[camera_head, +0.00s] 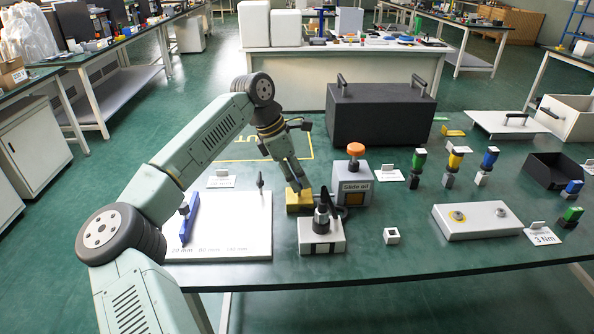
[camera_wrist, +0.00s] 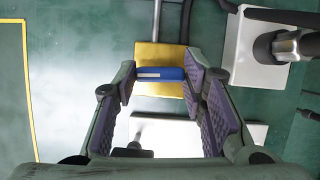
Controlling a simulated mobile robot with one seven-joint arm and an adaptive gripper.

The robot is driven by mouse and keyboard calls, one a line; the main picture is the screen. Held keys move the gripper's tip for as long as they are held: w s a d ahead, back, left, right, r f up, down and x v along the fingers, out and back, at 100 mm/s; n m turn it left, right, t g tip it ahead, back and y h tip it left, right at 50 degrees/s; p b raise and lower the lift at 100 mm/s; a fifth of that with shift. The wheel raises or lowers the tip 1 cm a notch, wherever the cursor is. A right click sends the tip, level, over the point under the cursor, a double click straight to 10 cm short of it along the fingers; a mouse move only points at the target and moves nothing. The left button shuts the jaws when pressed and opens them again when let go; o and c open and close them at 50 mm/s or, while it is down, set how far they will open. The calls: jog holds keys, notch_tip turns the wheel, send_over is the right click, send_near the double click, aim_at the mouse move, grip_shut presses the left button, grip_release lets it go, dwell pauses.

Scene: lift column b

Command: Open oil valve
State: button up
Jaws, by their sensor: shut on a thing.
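The oil valve is a yellow block (camera_head: 296,203) on the table, left of the grey box labelled "Slide oil" (camera_head: 352,190) with an orange knob. In the wrist view the yellow block (camera_wrist: 158,53) carries a short blue lever (camera_wrist: 160,73), lying crosswise in the picture. A grey pipe and a dark hose run from the block's far side. My gripper (camera_head: 297,186) reaches down onto the block. In the wrist view its purple-padded fingers (camera_wrist: 161,79) are shut on the blue lever, one at each end. The lever is hidden in the head view.
A pale block with a black knob (camera_head: 322,240) stands close in front of the valve. A white board (camera_head: 235,235) with a blue piece lies to the left. A large dark case (camera_head: 380,115) stands behind.

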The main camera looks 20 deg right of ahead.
jog(key=shift+m, duration=0.5)
jog(key=o, duration=1.2)
jog(key=shift+c, duration=0.2)
jog(key=v, duration=1.2)
jog(key=shift+w, duration=0.2)
jog(key=shift+d, duration=0.1)
